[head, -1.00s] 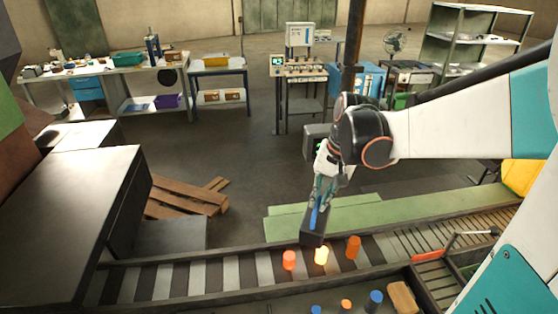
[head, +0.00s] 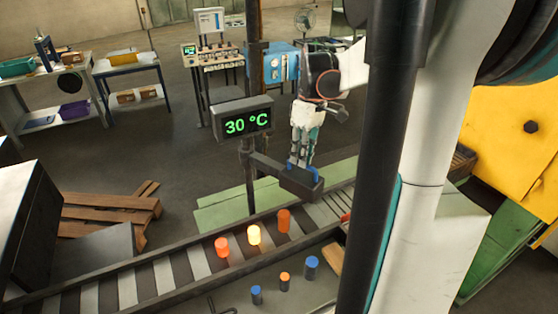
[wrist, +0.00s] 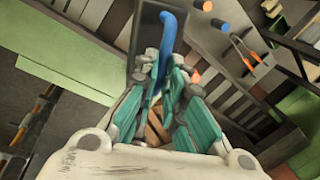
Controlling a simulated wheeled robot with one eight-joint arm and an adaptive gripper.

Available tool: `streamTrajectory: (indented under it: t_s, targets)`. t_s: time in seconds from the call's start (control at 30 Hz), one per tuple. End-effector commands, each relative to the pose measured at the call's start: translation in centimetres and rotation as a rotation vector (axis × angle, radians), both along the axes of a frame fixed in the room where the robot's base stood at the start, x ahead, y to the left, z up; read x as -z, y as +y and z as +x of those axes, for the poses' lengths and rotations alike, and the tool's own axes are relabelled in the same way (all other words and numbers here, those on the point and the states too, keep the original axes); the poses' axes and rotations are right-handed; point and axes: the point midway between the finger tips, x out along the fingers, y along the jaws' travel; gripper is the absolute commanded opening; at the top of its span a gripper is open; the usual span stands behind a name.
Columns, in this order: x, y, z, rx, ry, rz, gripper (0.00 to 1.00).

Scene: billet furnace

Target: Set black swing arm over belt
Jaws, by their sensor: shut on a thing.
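The black swing arm (head: 268,163) reaches from a dark post to a black box-shaped head (head: 301,184) with a blue handle. My gripper (head: 303,160) is shut on the blue handle from above. The handle also shows in the wrist view (wrist: 167,42) between my fingers, with the black head behind it. In the head view the black head appears at the far edge of the slatted belt (head: 160,272), to the right of the billets. Its exact height above the belt cannot be told.
Three glowing billets stand on the belt: orange (head: 222,246), yellow (head: 254,235) and orange (head: 284,220). A display (head: 243,120) reading 30 °C is on the post. Small blue and orange cylinders (head: 284,281) stand in front of the belt. A wooden pallet (head: 105,215) lies behind it.

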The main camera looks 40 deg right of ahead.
Motion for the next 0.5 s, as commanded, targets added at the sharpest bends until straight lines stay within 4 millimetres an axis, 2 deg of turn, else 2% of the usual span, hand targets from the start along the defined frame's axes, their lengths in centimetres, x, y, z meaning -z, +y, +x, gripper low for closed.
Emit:
streamTrajectory:
  t_s: [0.03,0.2,0.5]
  targets:
    - [0.2,-1.1,0.3,-0.039,0.000,-0.001,0.00]
    - [0.1,-3.7,1.1,-0.179,0.000,-0.001,0.00]
    - [0.1,-6.6,2.7,-0.348,-0.001,-0.001,0.00]
